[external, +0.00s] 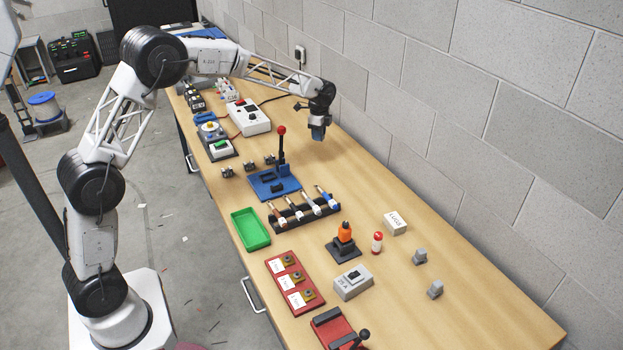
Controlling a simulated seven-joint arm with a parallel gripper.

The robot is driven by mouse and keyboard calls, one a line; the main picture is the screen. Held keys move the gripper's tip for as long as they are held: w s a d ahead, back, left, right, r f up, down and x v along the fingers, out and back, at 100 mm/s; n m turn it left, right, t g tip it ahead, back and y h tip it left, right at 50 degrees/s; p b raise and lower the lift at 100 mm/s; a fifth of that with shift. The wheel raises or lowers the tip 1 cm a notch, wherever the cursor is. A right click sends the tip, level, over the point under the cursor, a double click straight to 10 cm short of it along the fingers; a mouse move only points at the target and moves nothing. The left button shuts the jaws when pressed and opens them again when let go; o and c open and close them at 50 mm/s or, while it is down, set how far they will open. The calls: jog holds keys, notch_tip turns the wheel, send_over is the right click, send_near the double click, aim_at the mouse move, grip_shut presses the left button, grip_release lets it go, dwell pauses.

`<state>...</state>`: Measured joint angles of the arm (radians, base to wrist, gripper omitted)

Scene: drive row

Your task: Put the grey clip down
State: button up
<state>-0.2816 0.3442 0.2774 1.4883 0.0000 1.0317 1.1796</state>
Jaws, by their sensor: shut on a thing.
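My gripper (318,135) hangs over the far right part of the bench, near the wall, pointing down. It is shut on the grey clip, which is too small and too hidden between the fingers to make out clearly. The gripper appears to be a little above the bench top (345,172).
A blue base with a red-knobbed lever (282,150) stands left of and nearer than my gripper. A black rack (303,215) holds several tools. A green tray (250,230) lies at the left edge. A white box (248,118) stands left of the gripper. Bare wood lies around below the gripper.

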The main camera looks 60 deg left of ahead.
jog(key=n, duration=0.1)
send_over(302, 160)
jog(key=shift+a+f, duration=0.2)
jog(key=shift+f, duration=2.3)
jog(key=shift+f, duration=0.15)
jog(key=shift+f, duration=3)
jog(key=shift+f, duration=1.85)
jog(key=shift+f, duration=0.15)
jog(key=o, duration=0.9)
